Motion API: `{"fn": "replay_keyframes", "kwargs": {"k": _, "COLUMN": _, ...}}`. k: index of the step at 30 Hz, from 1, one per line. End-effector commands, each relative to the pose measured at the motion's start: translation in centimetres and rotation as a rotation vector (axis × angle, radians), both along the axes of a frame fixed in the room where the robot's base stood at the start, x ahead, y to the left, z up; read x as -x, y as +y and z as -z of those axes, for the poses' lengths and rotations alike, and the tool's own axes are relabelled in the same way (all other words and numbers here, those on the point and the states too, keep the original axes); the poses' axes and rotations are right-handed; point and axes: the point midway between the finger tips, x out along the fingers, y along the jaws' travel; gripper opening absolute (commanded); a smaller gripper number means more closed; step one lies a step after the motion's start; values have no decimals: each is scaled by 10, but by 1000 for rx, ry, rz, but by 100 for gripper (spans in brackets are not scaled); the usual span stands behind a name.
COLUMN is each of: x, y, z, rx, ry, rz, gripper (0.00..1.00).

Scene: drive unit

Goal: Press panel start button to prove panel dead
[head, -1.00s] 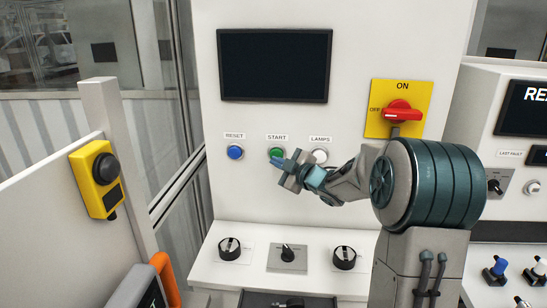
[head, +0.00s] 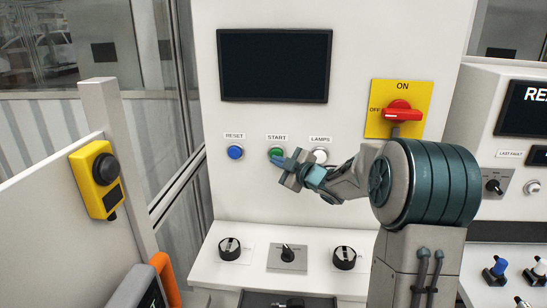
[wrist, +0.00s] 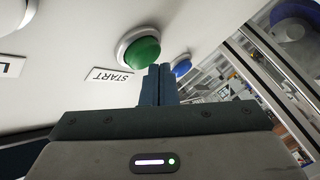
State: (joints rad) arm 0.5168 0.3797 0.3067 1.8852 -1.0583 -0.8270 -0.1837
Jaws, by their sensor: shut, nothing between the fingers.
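The green START button (head: 276,153) sits on the white panel under its START label, and it also shows in the wrist view (wrist: 141,51). My gripper (head: 277,160) is shut and empty, with its blue fingertips at the lower edge of the button in the head view. In the wrist view the fingers (wrist: 158,84) point up just beside the green button. I cannot tell whether the tips touch it. The panel's dark screen (head: 275,65) is blank. The red rotary switch (head: 400,109) on its yellow plate has its handle lying crosswise, toward the OFF side.
The blue RESET button (head: 235,152) is left of START, and the white LAMPS button (head: 319,156) is close on the right, near my wrist. Black knobs (head: 229,249) stand on the ledge below. A yellow box with a black button (head: 97,180) is on the left partition.

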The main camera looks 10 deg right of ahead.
Motion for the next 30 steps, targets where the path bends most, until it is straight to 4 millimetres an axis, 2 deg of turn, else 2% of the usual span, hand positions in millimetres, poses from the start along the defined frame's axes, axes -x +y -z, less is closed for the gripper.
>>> {"fn": "replay_keyframes", "kwargs": {"k": 30, "x": -8, "y": -3, "z": 0, "rx": 1, "ry": 0, "rz": 0, "gripper": 0}}
